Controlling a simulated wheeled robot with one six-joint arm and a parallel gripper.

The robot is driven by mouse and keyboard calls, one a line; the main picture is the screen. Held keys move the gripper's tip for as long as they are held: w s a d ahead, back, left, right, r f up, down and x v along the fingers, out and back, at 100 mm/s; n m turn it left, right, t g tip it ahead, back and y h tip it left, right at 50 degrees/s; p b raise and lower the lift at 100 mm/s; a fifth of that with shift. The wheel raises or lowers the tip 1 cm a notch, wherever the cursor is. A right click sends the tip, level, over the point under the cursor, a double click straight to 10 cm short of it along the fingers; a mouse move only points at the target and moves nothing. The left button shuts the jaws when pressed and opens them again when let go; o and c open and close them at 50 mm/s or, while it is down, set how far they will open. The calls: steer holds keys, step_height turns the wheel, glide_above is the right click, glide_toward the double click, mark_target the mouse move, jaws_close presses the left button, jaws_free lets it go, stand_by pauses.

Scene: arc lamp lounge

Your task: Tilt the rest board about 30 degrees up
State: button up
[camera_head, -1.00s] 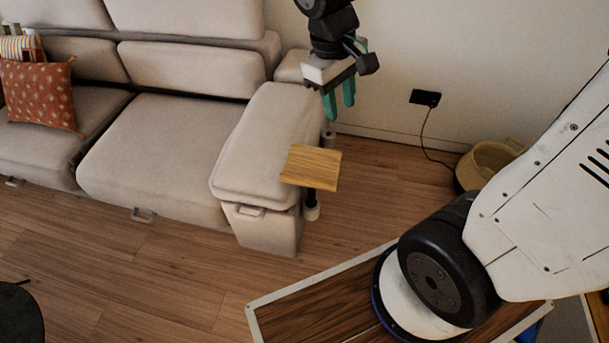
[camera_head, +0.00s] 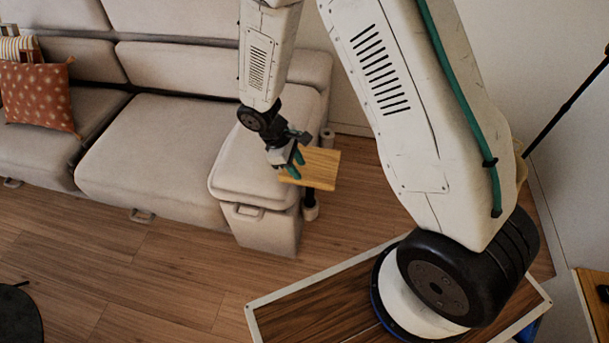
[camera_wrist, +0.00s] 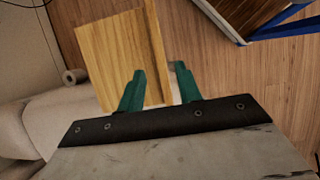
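The rest board (camera_head: 322,168) is a square light-wood panel on a short dark post beside the sofa's arm end. It looks about level in the head view. My gripper (camera_head: 293,164) is at the board's left edge, pointing down toward it. In the wrist view the board (camera_wrist: 105,55) stands large ahead, with its edge between the two green fingers of my gripper (camera_wrist: 158,72). The fingers are apart, one on each side of that edge. I cannot tell whether they touch it.
The beige sofa (camera_head: 160,150) fills the left and back, its arm end (camera_head: 262,170) close beside the board. Wood floor (camera_head: 150,265) is clear at front left. A dark round object (camera_head: 18,318) sits at lower left.

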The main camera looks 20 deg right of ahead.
mark_target(306, 179)
steer(key=x, duration=0.5)
steer(key=shift+d+f, duration=0.1)
